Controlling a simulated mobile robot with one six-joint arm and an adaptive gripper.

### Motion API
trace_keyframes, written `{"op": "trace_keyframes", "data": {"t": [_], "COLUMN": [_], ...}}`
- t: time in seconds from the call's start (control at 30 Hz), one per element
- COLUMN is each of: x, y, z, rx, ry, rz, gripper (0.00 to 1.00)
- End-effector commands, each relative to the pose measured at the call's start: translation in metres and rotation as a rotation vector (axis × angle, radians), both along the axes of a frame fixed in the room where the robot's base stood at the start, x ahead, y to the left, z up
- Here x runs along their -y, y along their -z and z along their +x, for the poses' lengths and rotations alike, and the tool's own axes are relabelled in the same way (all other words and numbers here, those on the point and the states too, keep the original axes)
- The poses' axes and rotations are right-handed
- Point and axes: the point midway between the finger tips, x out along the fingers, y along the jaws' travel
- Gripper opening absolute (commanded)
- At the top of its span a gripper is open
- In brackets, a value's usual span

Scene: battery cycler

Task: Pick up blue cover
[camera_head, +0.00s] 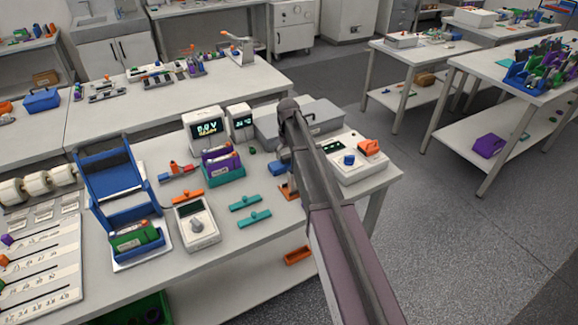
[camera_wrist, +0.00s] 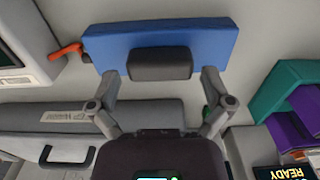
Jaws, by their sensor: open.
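The blue cover (camera_wrist: 205,42) is a blue block across the top of the wrist view, with a dark grey block (camera_wrist: 160,64) on its near side. In the head view, a small blue piece (camera_head: 277,168) that looks like the same cover lies on the bench beside my arm. My gripper (camera_wrist: 160,74) is open, its two fingers spread to either side of the dark grey block, their tips at the cover's lower edge in the picture. I cannot tell whether they touch it. In the head view my arm hides most of the gripper.
A teal holder with purple pieces (camera_head: 223,165) stands to the left of the cover. A grey case (camera_head: 318,112) and a white instrument (camera_head: 350,168) lie behind and to the right. Two teal pieces (camera_head: 245,202) and a handheld meter (camera_head: 196,225) lie in front.

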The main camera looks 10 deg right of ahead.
Motion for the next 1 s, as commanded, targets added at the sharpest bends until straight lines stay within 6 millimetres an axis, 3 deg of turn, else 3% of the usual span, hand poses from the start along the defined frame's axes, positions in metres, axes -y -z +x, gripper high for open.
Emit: {"op": "trace_keyframes", "data": {"t": [0.2, 0.87, 0.9, 1.0], "x": [0.0000, 0.0001, 0.0001, 0.0002], "y": [0.0142, 0.0147, 0.0147, 0.0148], "z": [0.0000, 0.0000, 0.0000, 0.0001], "rx": [0.000, 0.000, 0.000, 0.000], "ry": [0.000, 0.000, 0.000, 0.000], "rz": [0.000, 0.000, 0.000, 0.000], "gripper": [1.00, 1.00, 0.97, 0.67]}}
